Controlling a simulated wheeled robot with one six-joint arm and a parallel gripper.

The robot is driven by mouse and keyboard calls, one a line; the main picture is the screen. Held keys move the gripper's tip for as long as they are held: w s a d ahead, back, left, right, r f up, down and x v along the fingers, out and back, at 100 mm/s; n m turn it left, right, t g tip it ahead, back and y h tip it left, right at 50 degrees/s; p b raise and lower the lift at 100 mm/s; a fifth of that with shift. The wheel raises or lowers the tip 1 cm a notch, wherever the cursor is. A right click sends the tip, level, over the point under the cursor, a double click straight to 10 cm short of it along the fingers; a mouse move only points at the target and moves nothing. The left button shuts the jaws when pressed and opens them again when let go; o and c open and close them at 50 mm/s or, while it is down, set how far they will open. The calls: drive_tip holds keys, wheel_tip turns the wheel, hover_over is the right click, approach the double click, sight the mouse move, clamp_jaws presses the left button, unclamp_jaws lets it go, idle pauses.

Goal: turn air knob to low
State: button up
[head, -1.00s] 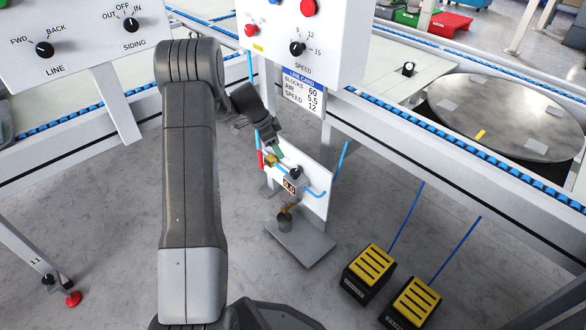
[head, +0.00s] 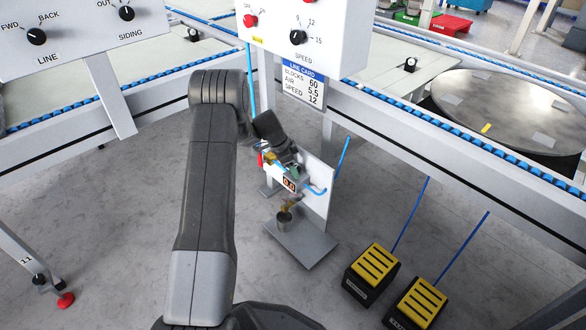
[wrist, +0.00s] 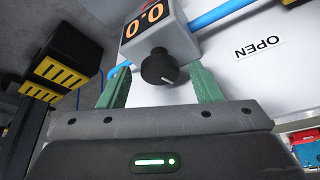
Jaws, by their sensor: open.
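The air knob (wrist: 159,68) is a round black knob with a light pointer mark, on a grey regulator (wrist: 155,25) whose display reads 0.0 in the wrist view. My gripper (wrist: 160,88) is open, its two green fingers apart on either side of the knob, and I cannot tell whether they touch it. In the head view, my gripper (head: 285,168) is at the regulator's top and hides the knob. The display (head: 289,183) shows below it. The regulator sits on a white panel (head: 316,187).
A blue hose (head: 316,190) runs from the regulator. An "OPEN" label (wrist: 259,47) is on the panel. Two yellow-topped pedals (head: 371,268) stand on the floor at right. The control box (head: 335,40) and line card (head: 302,85) are above. Conveyor rails (head: 460,150) run behind.

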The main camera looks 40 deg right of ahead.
drive_tip(key=c, duration=1)
